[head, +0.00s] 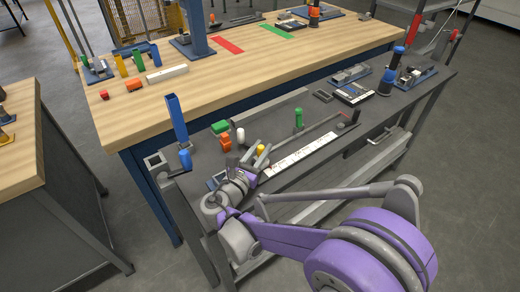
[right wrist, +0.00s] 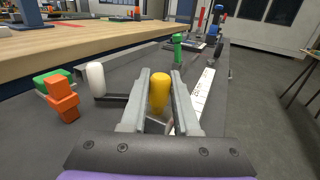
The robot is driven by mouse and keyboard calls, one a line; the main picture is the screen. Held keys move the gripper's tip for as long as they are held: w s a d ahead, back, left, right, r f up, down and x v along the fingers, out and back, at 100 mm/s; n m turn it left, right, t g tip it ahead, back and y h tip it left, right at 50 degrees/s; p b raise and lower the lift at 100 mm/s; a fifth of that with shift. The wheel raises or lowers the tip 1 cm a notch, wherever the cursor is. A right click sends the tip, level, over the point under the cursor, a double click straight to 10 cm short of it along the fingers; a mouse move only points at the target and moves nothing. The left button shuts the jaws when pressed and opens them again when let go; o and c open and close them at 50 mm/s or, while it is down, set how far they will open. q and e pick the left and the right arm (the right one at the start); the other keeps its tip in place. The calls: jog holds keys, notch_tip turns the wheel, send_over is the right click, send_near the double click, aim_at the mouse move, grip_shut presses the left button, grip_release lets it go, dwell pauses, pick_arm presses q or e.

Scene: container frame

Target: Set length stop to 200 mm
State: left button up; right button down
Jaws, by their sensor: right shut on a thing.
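A yellow knob (head: 261,149) stands by the near end of a white printed scale strip (head: 308,147) on the dark bench. My right gripper (head: 259,157) reaches over the bench front and is shut on this knob. In the right wrist view the yellow knob (right wrist: 159,92) stands upright between the two grey fingers. The scale strip (right wrist: 197,98) runs away just right of the fingers. Its numbers are too small to read, so I cannot tell the stop's position. The knob's base is mostly hidden by the fingers. My left gripper is not in view.
A white knob (right wrist: 96,78), an orange part (right wrist: 62,98) and a green block (right wrist: 48,82) stand left of the fingers. A green handle (head: 298,118) stands farther along. A blue upright (head: 176,118) rises at the bench's left end. A wooden table (head: 210,75) lies behind.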

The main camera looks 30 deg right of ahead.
jog(key=d, duration=0.5)
jog(key=w+d, duration=0.1)
jog(key=d, duration=1.1)
jog(key=shift+w+d+b, duration=0.15)
jog(key=shift+d+b, duration=0.05)
jog(key=shift+b, duration=0.1)
jog(key=c, duration=0.6)
grip_release()
jog(key=shift+c, duration=0.2)
jog(key=shift+a, duration=0.1)
